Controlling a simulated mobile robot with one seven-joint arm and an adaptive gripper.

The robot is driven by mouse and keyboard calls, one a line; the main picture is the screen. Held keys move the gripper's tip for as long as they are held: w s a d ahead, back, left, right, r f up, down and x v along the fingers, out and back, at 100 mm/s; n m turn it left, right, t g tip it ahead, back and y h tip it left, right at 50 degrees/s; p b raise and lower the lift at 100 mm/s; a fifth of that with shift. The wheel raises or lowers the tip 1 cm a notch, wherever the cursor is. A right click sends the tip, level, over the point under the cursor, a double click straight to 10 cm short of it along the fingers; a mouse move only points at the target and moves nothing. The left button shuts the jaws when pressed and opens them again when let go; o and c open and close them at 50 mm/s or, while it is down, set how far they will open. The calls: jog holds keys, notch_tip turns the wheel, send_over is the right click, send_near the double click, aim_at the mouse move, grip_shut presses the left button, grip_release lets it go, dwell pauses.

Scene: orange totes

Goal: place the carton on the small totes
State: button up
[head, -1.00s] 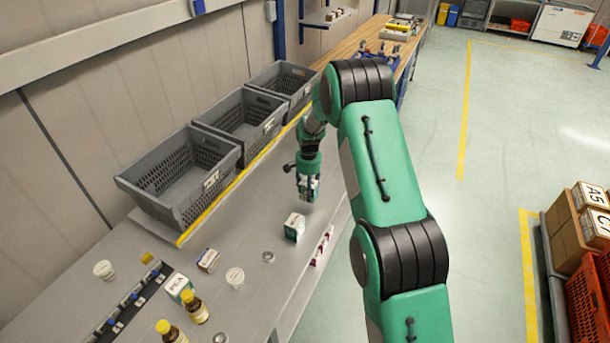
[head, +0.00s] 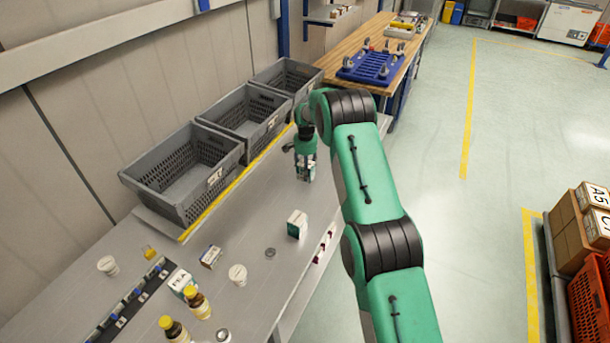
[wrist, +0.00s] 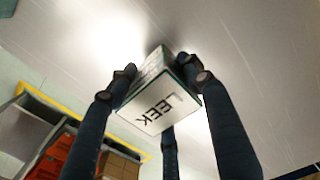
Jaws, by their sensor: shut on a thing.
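My gripper (head: 306,174) is shut on a white and green carton marked LEEK (wrist: 150,107). In the wrist view its dark fingers press on the carton from around it. In the head view, the gripper hangs over the grey bench, right of the grey crates, and mostly hides the carton. Orange totes (head: 588,308) sit at the right edge of the head view, by brown boxes and well apart from the gripper. Orange totes also show at the lower left of the wrist view (wrist: 50,157).
Grey crates (head: 168,205) line the bench's wall side. Another white and green carton (head: 297,224) stands on the bench, with bottles (head: 197,303) and cups nearer. Brown boxes (head: 572,230) stand at the right. A blue rack (head: 372,67) lies on the wooden bench. Open floor lies between.

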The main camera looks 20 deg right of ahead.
jog(key=shift+w+d, duration=0.1)
jog(key=shift+w, duration=0.7)
jog(key=shift+f, duration=0.1)
jog(key=shift+f, duration=1.65)
jog(key=shift+f, duration=0.15)
jog(key=o, duration=1.4)
jog(key=shift+s, duration=0.1)
notch_tip(320, 180, up, 12)
jog(key=shift+r, duration=0.1)
jog(key=shift+r, duration=0.15)
